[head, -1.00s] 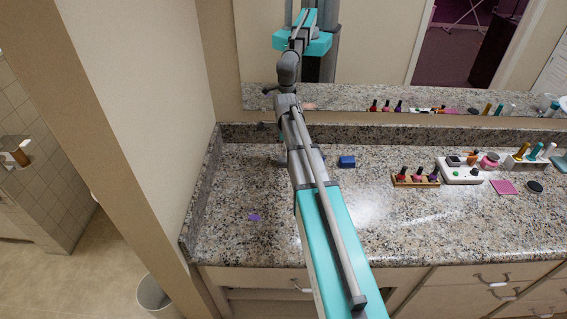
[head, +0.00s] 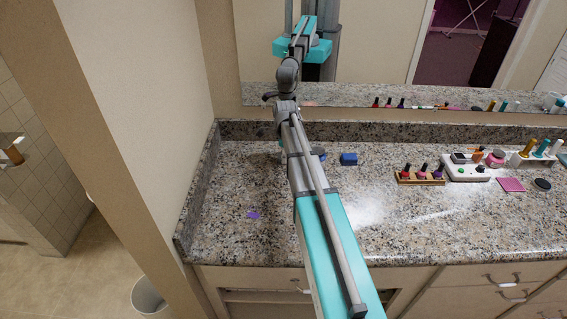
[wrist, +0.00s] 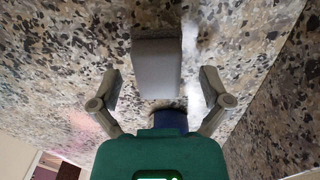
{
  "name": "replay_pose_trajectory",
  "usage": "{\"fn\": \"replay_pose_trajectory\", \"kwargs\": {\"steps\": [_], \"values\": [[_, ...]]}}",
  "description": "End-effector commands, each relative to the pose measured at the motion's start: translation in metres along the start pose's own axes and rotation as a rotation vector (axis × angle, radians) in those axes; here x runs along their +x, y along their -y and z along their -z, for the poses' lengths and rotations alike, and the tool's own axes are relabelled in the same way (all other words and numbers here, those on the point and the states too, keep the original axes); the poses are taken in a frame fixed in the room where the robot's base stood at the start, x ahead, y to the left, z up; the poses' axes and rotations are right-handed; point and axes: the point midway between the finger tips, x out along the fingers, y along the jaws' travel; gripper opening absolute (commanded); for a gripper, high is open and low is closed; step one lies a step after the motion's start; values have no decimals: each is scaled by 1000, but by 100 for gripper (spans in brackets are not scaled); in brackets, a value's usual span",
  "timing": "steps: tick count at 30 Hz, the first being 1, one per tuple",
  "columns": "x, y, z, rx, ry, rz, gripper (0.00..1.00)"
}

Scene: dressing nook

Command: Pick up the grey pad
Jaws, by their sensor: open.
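The grey pad (wrist: 157,68) shows in the wrist view as a smooth grey block on the speckled counter. It lies between and slightly beyond the fingertips of my gripper (wrist: 160,82). The two fingers are spread apart, with a visible gap on each side of the pad, and neither touches it. A dark blue thing (wrist: 171,121) shows below the pad, partly hidden by the gripper body. In the head view my arm covers the pad and I cannot make out the gripper fingers.
On the granite counter (head: 300,235) a blue block (head: 348,159) lies right of my arm, and a purple piece (head: 253,215) lies left. A wooden rack with bottles (head: 420,178), a white tray (head: 466,173) and a pink square (head: 511,185) stand right. A mirror and wall bound the back and left.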

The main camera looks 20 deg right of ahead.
Motion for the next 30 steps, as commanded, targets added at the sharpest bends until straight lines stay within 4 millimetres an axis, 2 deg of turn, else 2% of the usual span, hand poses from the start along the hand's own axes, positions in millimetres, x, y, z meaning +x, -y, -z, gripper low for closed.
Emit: {"fn": "replay_pose_trajectory", "kwargs": {"steps": [20,30], "values": [[2,0,0,0,0,0,97],[2,0,0,-1,0,0,36]]}}
